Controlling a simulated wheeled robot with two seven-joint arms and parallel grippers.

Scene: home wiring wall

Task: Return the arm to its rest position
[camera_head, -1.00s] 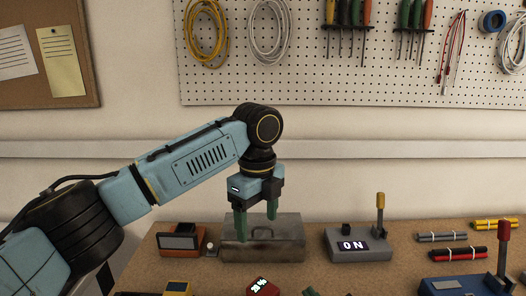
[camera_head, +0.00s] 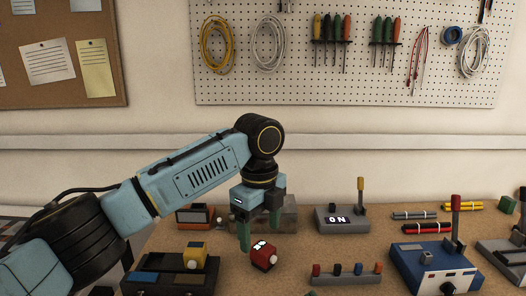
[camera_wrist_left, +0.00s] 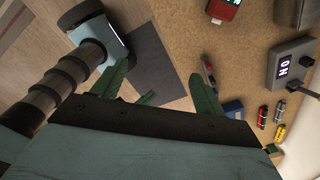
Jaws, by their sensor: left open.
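My left arm, pale blue with black joints, comes in from the left in the head view. Its left gripper (camera_head: 259,228) points down over the workbench (camera_head: 330,253) with two green fingers apart and nothing between them. In the picture the fingers overlap the grey metal box (camera_head: 290,214) and end close to the red block with a small display (camera_head: 263,256). I cannot tell their height above the bench. The fingers also show spread in the left wrist view (camera_wrist_left: 160,88). My right gripper is in neither view.
A grey unit reading "ON" (camera_head: 338,219) with an upright lever stands right of the grey box. A blue lever unit (camera_head: 432,263), a strip with coloured pegs (camera_head: 346,276) and a dark tray unit (camera_head: 170,274) are at the front. A pegboard (camera_head: 300,85) hangs on the wall behind.

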